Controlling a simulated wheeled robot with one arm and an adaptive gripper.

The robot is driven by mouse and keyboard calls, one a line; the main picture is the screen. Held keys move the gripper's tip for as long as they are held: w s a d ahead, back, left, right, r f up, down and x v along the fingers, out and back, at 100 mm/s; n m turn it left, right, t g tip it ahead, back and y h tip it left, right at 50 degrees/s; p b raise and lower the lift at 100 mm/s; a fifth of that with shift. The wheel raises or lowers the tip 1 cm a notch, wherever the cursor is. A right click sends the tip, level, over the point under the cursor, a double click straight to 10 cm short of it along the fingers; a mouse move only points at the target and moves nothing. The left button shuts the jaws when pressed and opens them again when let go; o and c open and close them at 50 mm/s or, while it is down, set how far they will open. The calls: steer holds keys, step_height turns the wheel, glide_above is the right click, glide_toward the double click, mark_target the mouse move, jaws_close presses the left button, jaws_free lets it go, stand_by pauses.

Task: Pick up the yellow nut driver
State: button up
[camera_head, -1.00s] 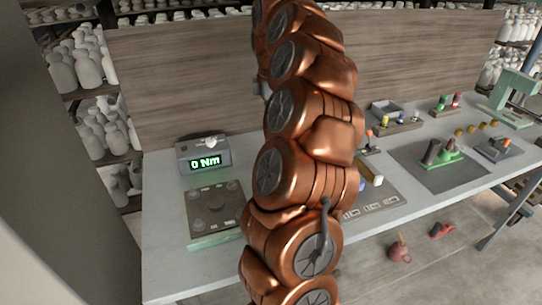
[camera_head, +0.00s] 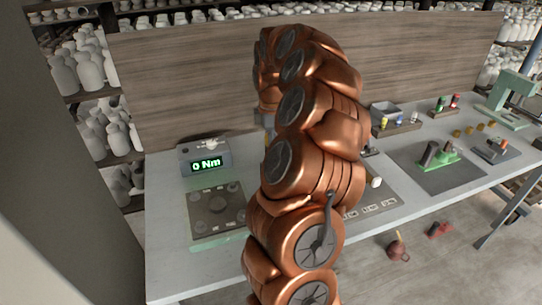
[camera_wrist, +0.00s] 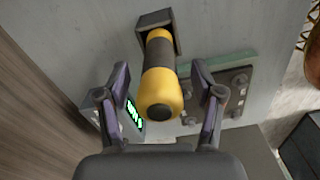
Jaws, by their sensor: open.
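The yellow nut driver (camera_wrist: 162,85) has a yellow handle with a dark band. In the wrist view its far end is at a dark square holder (camera_wrist: 155,22), and its rounded yellow butt points toward my camera. My gripper (camera_wrist: 160,72) is open, with one finger to the left of the handle and one to the right. Gaps show on both sides, so neither finger appears to touch it. In the head view my copper arm covers the middle of the bench, and I cannot make out the driver or the gripper fingers there.
A torque display reading 0 Nm (camera_head: 206,163) stands on the bench at left, with a dark plate with round knobs (camera_head: 217,208) in front of it. A wooden panel (camera_head: 190,80) rises behind the bench. Small racks and a green fixture (camera_head: 440,156) occupy the right side.

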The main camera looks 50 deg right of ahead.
jaws_close()
stand_by(0.6)
